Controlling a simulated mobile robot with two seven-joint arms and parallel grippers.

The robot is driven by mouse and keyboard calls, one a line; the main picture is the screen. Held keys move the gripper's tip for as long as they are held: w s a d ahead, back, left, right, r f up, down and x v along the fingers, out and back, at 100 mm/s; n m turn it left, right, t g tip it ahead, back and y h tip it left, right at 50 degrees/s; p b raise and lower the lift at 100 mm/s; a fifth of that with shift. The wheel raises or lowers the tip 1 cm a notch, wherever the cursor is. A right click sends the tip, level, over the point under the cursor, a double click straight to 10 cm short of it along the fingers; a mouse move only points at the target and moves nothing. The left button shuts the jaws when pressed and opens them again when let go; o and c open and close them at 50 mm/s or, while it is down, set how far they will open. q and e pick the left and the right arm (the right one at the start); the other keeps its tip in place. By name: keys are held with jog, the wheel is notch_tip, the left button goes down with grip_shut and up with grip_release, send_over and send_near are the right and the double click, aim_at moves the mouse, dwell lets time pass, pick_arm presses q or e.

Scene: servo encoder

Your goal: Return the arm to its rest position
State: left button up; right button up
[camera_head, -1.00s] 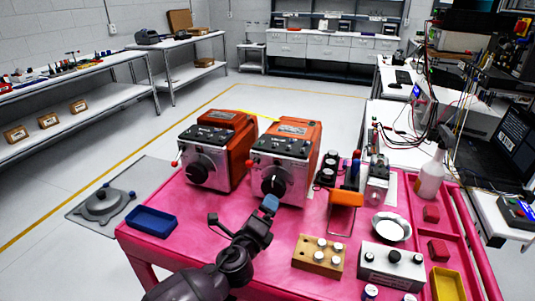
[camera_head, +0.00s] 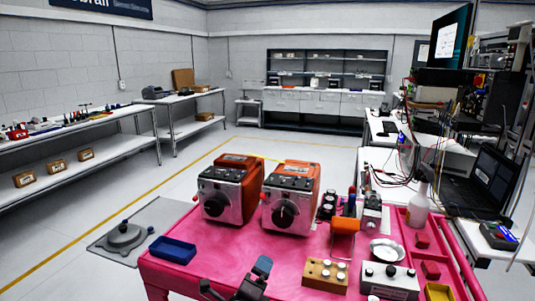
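My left gripper (camera_head: 236,277) is at the bottom edge of the head view, in front of the pink table (camera_head: 215,268). Its two fingers are spread apart with nothing between them, so it is open and empty. Most of the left arm is cut off by the picture's lower edge. My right arm and gripper are not in view. Two orange and grey servo units stand upright on the table, the left one (camera_head: 222,194) and the right one (camera_head: 287,204), both apart from the gripper.
A blue tray (camera_head: 172,249) lies at the table's left corner. A wooden block with knobs (camera_head: 325,272), a white knob box (camera_head: 388,280), a silver dish (camera_head: 387,250) and a spray bottle (camera_head: 418,205) crowd the right side.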

pick_arm(q)
jog(key=s+a+f+n+g+y, duration=0.1)
jog(key=s+a+f+n, duration=0.3)
jog(key=s+a+n, duration=0.45)
jog(key=s+a+f+n+g+y, duration=0.1)
jog(key=s+a+f+n+y, duration=0.15)
jog(key=a+n, duration=0.65)
jog(key=s+a+f+n+g+y, duration=0.1)
jog(key=s+a+f+n, duration=0.2)
jog(key=s, duration=0.6)
jog(key=s+a+f+n+g+y, duration=0.1)
jog(key=s+a+f+n, duration=0.3)
jog(key=s+f, duration=0.4)
jog(key=shift+s+a+f+n+g, duration=0.15)
jog(key=shift+s+f+n+g, duration=0.15)
jog(key=shift+s+g, duration=0.7)
jog(key=shift+s+y, duration=0.2)
jog(key=shift+y, duration=0.05)
